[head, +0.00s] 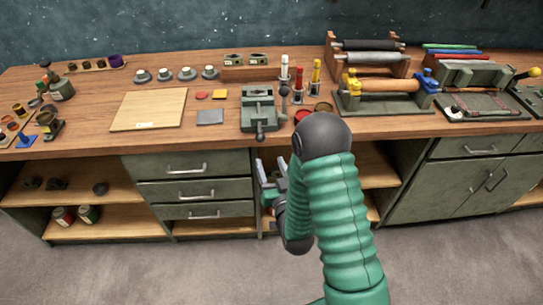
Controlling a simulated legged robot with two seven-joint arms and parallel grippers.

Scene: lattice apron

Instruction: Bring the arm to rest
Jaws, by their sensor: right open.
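My right arm, green with ribbed sleeves and a dark elbow, rises from the bottom of the head view and folds back down. My right gripper (266,172) is open at the end of it, in front of the cabinet below the bench edge, left of the elbow. I see nothing between its fingers. Part of the gripper is hidden behind my own arm. My left gripper does not show.
A wooden workbench (90,112) spans the view. It bears a green vise (259,112), a pale board (149,109) and roller stands (384,98). Drawers (194,188) and open shelves (85,186) are below. The grey floor (150,272) in front is clear.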

